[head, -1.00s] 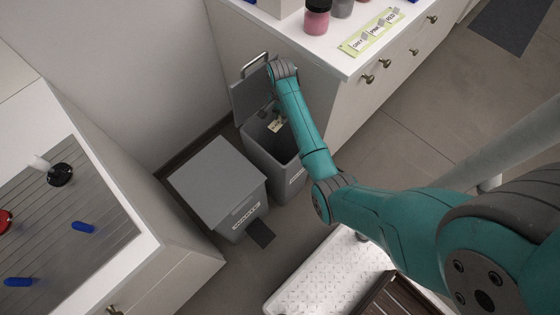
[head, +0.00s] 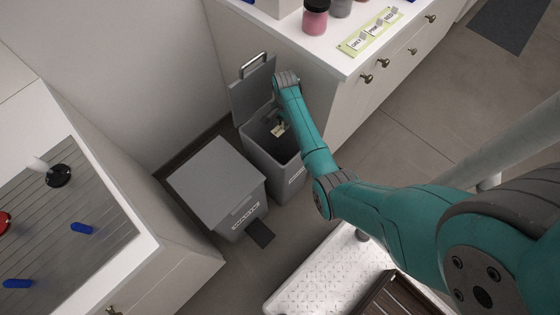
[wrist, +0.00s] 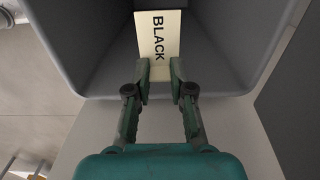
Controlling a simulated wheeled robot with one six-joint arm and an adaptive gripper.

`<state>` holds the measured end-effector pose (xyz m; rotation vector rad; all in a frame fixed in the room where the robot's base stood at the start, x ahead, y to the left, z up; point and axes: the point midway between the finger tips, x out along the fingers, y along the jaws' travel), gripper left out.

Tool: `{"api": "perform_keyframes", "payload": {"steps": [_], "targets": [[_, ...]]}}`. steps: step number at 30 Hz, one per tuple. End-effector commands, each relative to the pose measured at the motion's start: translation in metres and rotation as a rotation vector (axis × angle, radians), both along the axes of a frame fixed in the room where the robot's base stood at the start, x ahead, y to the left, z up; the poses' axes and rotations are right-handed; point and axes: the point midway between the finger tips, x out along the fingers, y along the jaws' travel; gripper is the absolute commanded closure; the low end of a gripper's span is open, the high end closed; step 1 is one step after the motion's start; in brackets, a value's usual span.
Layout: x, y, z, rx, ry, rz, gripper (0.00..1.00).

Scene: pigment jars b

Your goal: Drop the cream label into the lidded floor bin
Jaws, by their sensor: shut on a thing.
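The cream label (wrist: 158,38), printed BLACK, is held between the fingertips of my gripper (wrist: 159,73) in the wrist view. In the head view the cream label (head: 278,131) shows small and pale within the mouth of the open grey bin (head: 262,158). The bin's lid (head: 252,90) stands raised at the back, with a metal handle on it. My gripper (head: 284,124) is shut on the label over the bin's opening, partly hidden by my arm. The bin's grey inner walls (wrist: 222,50) surround the label in the wrist view.
A second grey bin with a shut lid (head: 215,180) stands to the left, labelled on its front, with a dark pedal (head: 260,234). A white drawer cabinet (head: 345,110) stands close on the right, with jars (head: 316,18) and a green label strip (head: 370,32) on top.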

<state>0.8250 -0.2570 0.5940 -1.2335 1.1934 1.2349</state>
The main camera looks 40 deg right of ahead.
Motion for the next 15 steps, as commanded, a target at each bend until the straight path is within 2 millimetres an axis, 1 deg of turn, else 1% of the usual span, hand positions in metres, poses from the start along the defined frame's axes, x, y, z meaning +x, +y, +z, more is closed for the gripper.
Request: {"api": "perform_keyframes", "payload": {"steps": [5, 6, 8, 9, 15], "targets": [[0.0002, -0.0001, 0.0002, 0.000, 0.000, 0.000, 0.89], [0.0002, -0.0001, 0.0002, 0.000, 0.000, 0.000, 0.69], [0.0002, -0.0001, 0.0003, 0.000, -0.001, 0.000, 0.53], [0.0002, -0.0001, 0.0003, 0.000, -0.001, 0.000, 0.49], [0.0002, -0.0001, 0.0003, 0.000, -0.001, 0.000, 0.49]]}}
